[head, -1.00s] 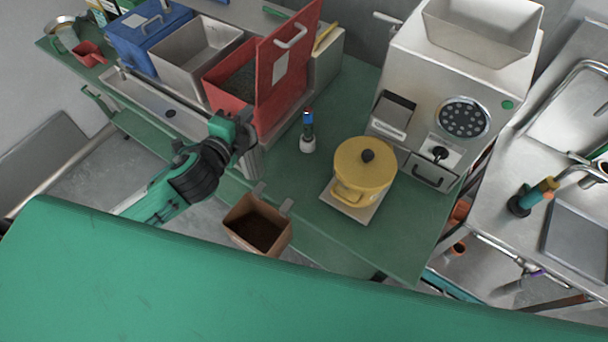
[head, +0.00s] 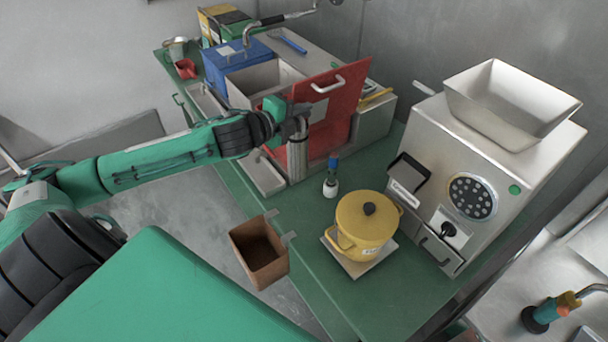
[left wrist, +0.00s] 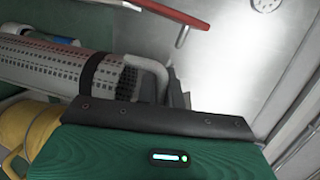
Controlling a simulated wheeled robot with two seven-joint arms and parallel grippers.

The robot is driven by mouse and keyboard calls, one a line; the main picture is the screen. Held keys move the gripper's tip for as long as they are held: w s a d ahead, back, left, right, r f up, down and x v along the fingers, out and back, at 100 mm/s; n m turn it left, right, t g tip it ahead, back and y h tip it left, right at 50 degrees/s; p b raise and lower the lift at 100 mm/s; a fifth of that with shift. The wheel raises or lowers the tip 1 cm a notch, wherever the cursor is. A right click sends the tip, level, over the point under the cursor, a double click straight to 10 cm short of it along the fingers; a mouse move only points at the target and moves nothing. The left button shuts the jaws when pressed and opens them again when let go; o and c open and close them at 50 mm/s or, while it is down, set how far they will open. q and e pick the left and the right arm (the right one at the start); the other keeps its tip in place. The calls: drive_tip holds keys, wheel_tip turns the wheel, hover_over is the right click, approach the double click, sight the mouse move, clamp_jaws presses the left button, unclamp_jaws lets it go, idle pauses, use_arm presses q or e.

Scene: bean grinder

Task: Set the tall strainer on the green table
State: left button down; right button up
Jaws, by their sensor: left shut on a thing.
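I cannot tell whether the strainer's lower end touches the table. My right gripper is not in view.
A small white bottle with a blue top (head: 331,178) stands just right of the strainer. A yellow lidded pot (head: 366,228) and the grinder (head: 460,170) stand farther right. A brown box (head: 262,262) hangs at the table's near edge.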

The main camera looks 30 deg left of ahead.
sight(302, 161)
use_arm(q)
wheel_tip(302, 161, down, 12)
drive_tip(key=shift+f+p, duration=0.2)
drive_tip(key=shift+p, duration=0.65)
wheel_tip(302, 161, down, 4)
drive_tip(key=shift+r+p, duration=0.15)
drive_tip(key=shift+p, duration=0.15)
drive_tip(key=shift+f, duration=0.2)
drive_tip(key=c, duration=1.5)
unclamp_jaws()
drive_tip(key=shift+s+r, duration=0.1)
drive_tip(key=shift+r, duration=0.05)
